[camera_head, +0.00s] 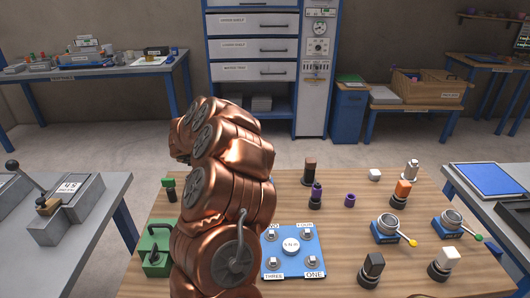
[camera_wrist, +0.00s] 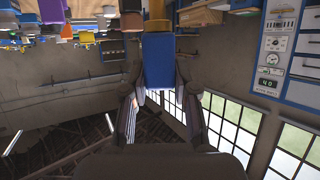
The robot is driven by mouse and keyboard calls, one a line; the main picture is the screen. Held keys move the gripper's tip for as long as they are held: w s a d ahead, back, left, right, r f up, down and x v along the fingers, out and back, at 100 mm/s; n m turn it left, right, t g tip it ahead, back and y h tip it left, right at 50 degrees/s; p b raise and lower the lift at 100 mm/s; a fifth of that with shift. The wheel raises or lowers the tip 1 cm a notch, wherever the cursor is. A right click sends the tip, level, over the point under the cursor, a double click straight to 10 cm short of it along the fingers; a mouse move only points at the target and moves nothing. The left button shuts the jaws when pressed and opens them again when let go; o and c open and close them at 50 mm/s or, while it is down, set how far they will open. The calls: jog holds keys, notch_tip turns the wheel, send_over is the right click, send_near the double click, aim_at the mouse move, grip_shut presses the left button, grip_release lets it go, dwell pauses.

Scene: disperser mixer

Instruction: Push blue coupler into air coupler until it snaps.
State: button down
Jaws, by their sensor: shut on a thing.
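In the wrist view my gripper (camera_wrist: 159,83) is shut on the blue coupler (camera_wrist: 158,60), a blue block held between the two dark fingers. A brass-coloured piece (camera_wrist: 155,27) meets the coupler's far end at the top of the picture. I cannot tell whether it is the coupler's own tip or part of the air coupler. I cannot make out the air coupler for sure in either view. In the head view my copper arm hides the gripper and the blue coupler.
The wooden table (camera_head: 336,228) holds a blue panel (camera_head: 291,249) with labelled fittings, a green box (camera_head: 154,248) at left, and two round metal cups on blue bases (camera_head: 387,228). Several small coloured blocks on dark bases stand at right. A tall cabinet (camera_head: 252,45) stands behind.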

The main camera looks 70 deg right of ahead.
jog(key=shift+f+b, duration=0.35)
jog(key=shift+f, duration=1.45)
jog(key=c, duration=0.8)
grip_release()
jog(key=v, duration=1.2)
jog(key=shift+f, duration=0.1)
